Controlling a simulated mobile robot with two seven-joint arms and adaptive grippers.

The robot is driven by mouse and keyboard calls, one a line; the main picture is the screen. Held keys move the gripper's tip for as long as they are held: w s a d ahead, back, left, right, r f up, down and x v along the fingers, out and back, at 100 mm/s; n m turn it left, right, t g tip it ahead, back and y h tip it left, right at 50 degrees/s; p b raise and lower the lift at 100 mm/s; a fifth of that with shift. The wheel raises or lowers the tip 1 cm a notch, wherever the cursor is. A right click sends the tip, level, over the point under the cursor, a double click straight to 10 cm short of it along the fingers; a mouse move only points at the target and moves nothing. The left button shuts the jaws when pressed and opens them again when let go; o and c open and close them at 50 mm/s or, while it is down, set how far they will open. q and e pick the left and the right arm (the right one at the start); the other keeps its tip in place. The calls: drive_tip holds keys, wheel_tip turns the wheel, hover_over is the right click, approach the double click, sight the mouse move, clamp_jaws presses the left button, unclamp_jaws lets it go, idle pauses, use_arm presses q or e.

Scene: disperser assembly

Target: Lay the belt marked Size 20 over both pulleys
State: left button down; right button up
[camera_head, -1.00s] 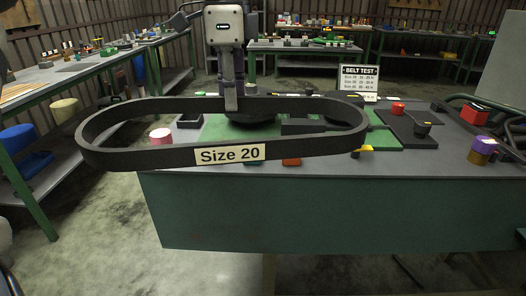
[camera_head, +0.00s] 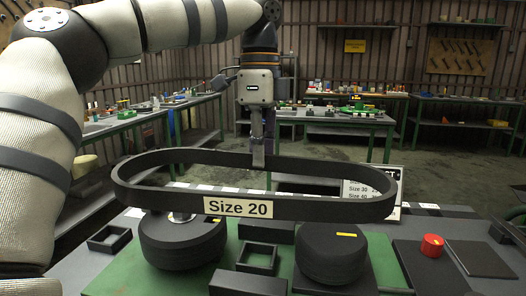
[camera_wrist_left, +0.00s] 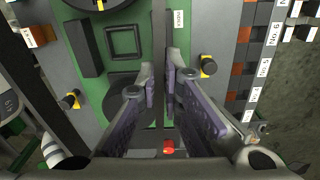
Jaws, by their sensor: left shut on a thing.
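The black belt marked Size 20 (camera_head: 238,207) is a long closed oval, held roughly level with its label facing me. My left gripper (camera_head: 259,152) points down and is shut on the belt's far side near its middle. Two black pulleys, the left one (camera_head: 182,243) and the right one (camera_head: 333,257), stand on a green plate below the belt. The belt appears above both and apart from them. In the left wrist view, the gripper's purple-padded fingers (camera_wrist_left: 168,78) are close together and partly hide what lies below. My right gripper is not in view.
A black square frame (camera_head: 258,258) and a black block (camera_head: 247,284) lie between the pulleys. A red cylinder (camera_head: 432,246) stands at the right on a dark plate. A white sign (camera_head: 366,192) stands behind the belt's right end. Other tables stand farther back.

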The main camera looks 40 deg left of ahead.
use_arm(q)
drive_tip(key=shift+s, duration=0.1)
drive_tip(key=shift+f, duration=5.3)
drive_tip(key=c, duration=1.7)
unclamp_jaws()
drive_tip(key=shift+o, duration=0.2)
drive_tip(key=r, duration=1.2)
drive_tip(key=shift+w+a, duration=0.1)
drive_tip(key=shift+w, duration=0.15)
